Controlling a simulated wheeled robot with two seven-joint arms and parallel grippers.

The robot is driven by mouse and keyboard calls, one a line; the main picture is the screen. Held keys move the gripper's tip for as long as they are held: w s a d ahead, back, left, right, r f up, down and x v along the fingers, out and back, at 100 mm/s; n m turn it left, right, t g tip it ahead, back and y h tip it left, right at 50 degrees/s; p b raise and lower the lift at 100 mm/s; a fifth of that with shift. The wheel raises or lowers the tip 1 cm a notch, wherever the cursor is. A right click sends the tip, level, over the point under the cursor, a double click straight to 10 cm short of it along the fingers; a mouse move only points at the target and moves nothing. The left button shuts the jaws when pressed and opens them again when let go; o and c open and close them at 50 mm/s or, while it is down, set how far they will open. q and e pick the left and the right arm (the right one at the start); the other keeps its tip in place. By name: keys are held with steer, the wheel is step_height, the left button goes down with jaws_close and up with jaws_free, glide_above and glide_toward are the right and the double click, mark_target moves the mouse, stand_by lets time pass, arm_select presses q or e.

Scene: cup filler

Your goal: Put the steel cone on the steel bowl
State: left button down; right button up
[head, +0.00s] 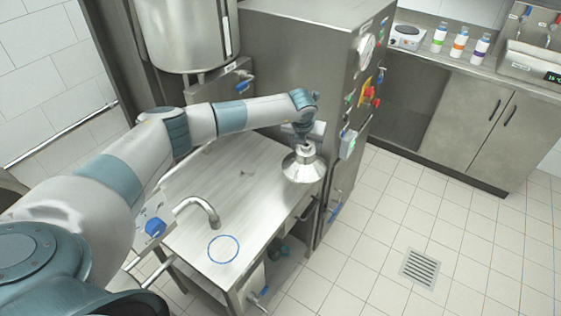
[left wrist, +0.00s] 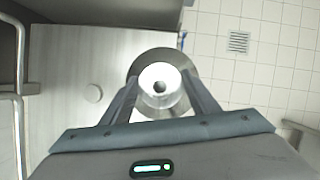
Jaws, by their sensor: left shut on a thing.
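The steel cone (head: 305,154) is at the right end of the steel worktable in the head view, with its narrow neck up. My left gripper (head: 304,139) is above it, shut on its neck. In the left wrist view the cone (left wrist: 161,88) shows from above as a bright round body with a dark hole, between the two fingers of my left gripper (left wrist: 160,104). A wider grey steel round shows around and below it. I cannot tell whether this is the cone's own flare or the steel bowl under it, or whether they touch. My right gripper is not in view.
The worktable (head: 225,195) has a blue ring mark (head: 223,249) and a curved tap (head: 205,207) on its left. A steel cabinet (head: 290,70) with knobs and a red button stands behind. A counter with bottles (head: 459,43) is at the back right. The tiled floor is clear.

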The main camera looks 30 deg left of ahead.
mark_target(286, 157)
arm_select(q)
steer(key=a+f, duration=0.1)
steer(key=a, duration=0.1)
steer(key=a+f+b, duration=0.1)
steer(key=a+f, duration=0.1)
steer(key=a+f+b, duration=0.1)
steer(key=a, duration=0.2)
steer(key=shift+a+f, duration=0.1)
steer(key=shift+f, duration=0.1)
steer(key=shift+a+f+b, duration=0.2)
steer(key=shift+a+b, duration=0.1)
steer(key=shift+a, duration=0.3)
step_height(286, 157, down, 4)
steer(key=shift+b, duration=1.1)
